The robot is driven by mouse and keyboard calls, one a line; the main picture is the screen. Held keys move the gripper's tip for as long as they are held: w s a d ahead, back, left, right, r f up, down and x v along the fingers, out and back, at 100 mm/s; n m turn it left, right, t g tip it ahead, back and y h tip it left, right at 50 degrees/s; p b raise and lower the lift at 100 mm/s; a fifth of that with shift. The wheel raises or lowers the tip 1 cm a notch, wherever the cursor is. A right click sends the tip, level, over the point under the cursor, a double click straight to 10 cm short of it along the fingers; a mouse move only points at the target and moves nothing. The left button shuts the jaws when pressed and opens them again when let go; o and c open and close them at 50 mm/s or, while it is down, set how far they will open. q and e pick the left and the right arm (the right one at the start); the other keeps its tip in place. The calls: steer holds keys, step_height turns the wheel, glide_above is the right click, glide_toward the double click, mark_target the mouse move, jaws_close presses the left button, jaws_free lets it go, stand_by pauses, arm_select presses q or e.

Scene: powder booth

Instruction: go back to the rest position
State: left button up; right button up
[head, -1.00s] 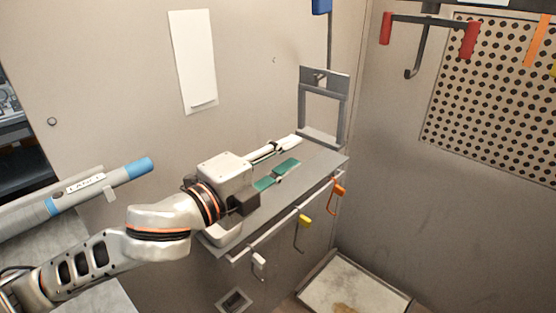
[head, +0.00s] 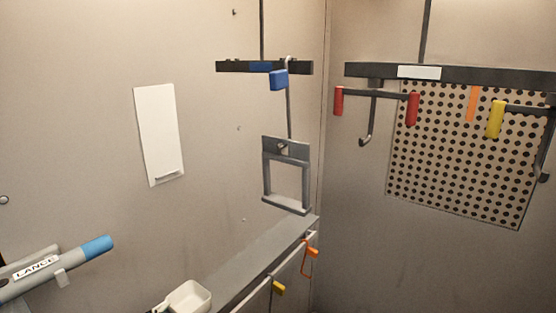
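Neither of my grippers shows in the head view, and no part of my arms can be made out. Whether they are open or shut is hidden. The grey shelf (head: 262,262) along the booth wall has no gripper over its visible part.
Orange (head: 311,262) and yellow (head: 278,289) hooks hang from the shelf's front rail. A lance (head: 50,270) lies at lower left. Red-ended (head: 412,109) and yellow-ended (head: 495,119) hangers and a blue-tagged hook (head: 279,80) hang from overhead bars.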

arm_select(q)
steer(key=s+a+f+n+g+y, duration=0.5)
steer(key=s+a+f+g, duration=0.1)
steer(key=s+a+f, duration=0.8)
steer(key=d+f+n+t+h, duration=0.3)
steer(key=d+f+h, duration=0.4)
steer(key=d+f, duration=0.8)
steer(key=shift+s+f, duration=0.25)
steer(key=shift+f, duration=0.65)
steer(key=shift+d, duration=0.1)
